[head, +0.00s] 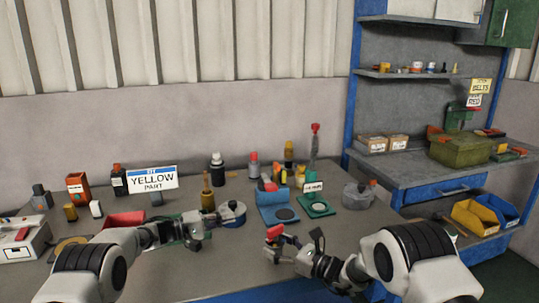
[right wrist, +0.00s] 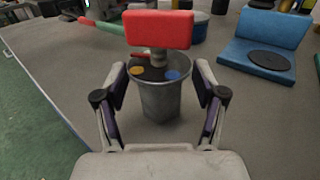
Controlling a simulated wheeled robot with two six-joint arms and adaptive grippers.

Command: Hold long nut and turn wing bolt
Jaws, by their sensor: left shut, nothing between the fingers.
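A grey cylinder (right wrist: 165,103), which looks like the long nut, stands upright on the table. A red bar (right wrist: 158,29) on a short grey stem, which looks like the wing bolt's head, rises from its top. Orange and blue marks show on the cylinder's top face. In the head view the red bar (head: 274,231) is at the front middle of the table. My right gripper (right wrist: 161,84) is open, with one finger on each side of the cylinder and visible gaps. My left gripper (head: 208,228) is shut and empty, left of the cylinder, near a round blue-and-grey container (head: 232,215).
A blue stand (head: 275,208) and a green stand (head: 316,206) are behind the cylinder. A grey pot (head: 357,195) is to the right. The table's front edge is close.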

